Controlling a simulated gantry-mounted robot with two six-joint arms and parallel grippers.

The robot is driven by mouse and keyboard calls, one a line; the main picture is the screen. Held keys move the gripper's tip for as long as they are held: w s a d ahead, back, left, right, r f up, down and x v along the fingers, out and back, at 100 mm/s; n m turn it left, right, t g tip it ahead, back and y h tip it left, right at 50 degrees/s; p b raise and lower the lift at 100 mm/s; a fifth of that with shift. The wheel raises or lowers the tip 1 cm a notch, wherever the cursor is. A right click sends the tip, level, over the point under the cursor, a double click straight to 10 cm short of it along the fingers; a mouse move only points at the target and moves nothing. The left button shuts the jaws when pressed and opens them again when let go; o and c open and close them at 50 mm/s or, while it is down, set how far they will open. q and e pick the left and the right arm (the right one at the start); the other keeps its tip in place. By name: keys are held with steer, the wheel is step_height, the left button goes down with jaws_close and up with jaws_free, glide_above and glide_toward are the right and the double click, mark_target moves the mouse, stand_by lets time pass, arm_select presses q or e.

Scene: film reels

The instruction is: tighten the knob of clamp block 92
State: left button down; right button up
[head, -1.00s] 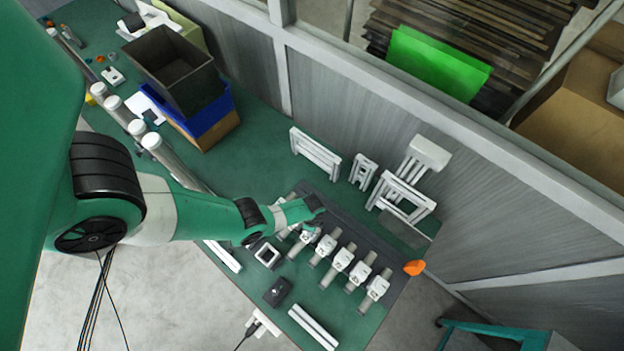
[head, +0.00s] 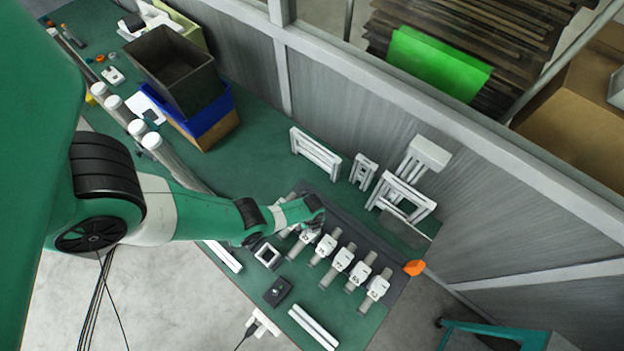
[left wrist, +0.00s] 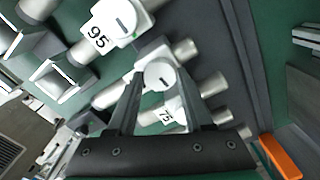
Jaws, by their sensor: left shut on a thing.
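A row of white clamp blocks on grey rods lies on the bench. In the left wrist view, one block reads 95 (left wrist: 98,38) and another reads 75 (left wrist: 165,117). Between them, my left gripper (left wrist: 160,85) is shut on a round white knob (left wrist: 160,73) with a dark slot. The number of that knob's block is hidden behind a finger, so I cannot read 92 anywhere. In the head view, my left gripper (head: 305,225) is down at the left end of the row, its fingertips mostly hidden. My right gripper is not in view.
Further clamp blocks (head: 359,273) stand to the right. An orange piece (head: 414,267) sits at the bench edge. A square frame part (head: 267,255) and a black box (head: 278,291) lie in front. White frames (head: 400,197) stand behind, near the wall.

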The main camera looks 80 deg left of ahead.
arm_select(q)
steer(key=shift+m, duration=0.6)
steer(key=shift+c, duration=1.4)
jaws_free()
steer(key=shift+r, duration=0.1)
